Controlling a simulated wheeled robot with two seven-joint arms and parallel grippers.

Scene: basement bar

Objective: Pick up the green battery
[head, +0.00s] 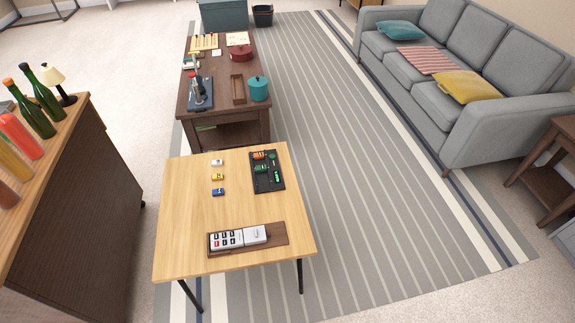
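A black tray (266,186) lies on the right side of the light wooden table, toward its far edge. In it is a small bright green upright-looking piece (277,176), which may be the green battery; it is too small to be sure. A darker green piece (261,168) and an orange piece (259,155) also sit in the tray. Neither of my grippers is in view.
The wooden table (185,235) also holds small white, yellow and blue items (217,177) and a brown tray (277,237) with a white button device (228,239). A cluttered dark table (222,105) stands behind. A bar counter (70,190) with bottles is left, a grey sofa (480,130) right.

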